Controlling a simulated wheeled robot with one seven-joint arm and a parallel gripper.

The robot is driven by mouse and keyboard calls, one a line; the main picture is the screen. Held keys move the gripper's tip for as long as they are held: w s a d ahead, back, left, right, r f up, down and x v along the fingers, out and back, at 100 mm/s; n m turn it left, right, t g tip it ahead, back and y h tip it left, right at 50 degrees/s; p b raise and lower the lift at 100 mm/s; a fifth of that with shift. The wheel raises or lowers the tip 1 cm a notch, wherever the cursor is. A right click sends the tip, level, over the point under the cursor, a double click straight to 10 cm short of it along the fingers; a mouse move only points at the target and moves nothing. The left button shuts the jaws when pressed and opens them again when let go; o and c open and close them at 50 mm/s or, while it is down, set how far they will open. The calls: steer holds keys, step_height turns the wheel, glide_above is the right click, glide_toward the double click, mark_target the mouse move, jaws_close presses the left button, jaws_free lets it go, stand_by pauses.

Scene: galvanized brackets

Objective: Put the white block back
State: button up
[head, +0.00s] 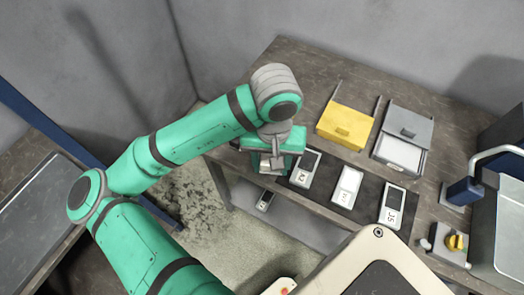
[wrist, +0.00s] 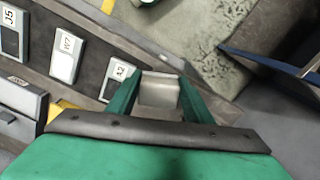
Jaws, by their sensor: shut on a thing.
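On the mat lie flat modules labelled A2 (head: 305,168), W7 (head: 347,187) and J5 (head: 391,205); W7 has a white face, the other two dark windows. The held block is left of A2 in the head view. I cannot tell whether it touches the mat.
Behind the mat on the worktop (head: 300,65) stand a yellow holder (head: 345,123) and a grey holder (head: 407,122) with a white panel. A small dark-faced module (head: 265,200) lies below the worktop's front edge.

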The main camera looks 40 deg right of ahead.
steer(key=w+d+f, duration=0.1)
steer(key=w+f, duration=0.1)
steer(key=w, duration=0.1)
steer(key=w+d+f, duration=0.2)
steer(key=w+f, duration=0.1)
steer(key=w+d+f, duration=0.1)
steer(key=w+f, duration=0.2)
steer(key=shift+w+d, duration=0.2)
steer(key=shift+d, duration=0.1)
steer(key=shift+w+d+f, duration=0.1)
steer(key=shift+w+f, duration=0.1)
steer(key=shift+f, duration=1.6)
steer(key=shift+f, duration=0.2)
steer(key=o, duration=1)
step_height(320, 180, up, 12)
steer(key=shift+w+r, duration=0.1)
steer(key=shift+r, duration=0.15)
